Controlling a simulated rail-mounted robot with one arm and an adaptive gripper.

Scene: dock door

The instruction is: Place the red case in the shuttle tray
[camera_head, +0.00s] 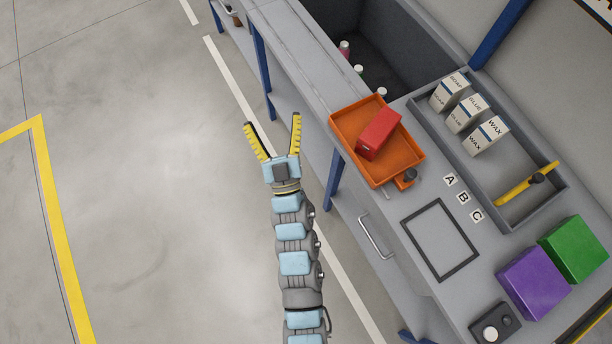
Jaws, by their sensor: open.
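The red case (379,132) lies in the orange shuttle tray (344,121), toward its right part. The tray sits on the bench top near its left edge, with a dark-knobbed handle at its lower right corner. My gripper (271,130) is open, its two yellow fingers spread and empty. In the picture it is to the left of the tray, over the floor side of the bench, apart from the case. Its exact height against the bench top is hard to tell.
A grey tray (504,194) holds soap, glue and wax boxes and a yellow-handled tool (526,184). A purple box (534,282) and a green box (574,250) stand at lower right. A dark bin (400,45) with bottles is behind. A framed area (440,281) is empty.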

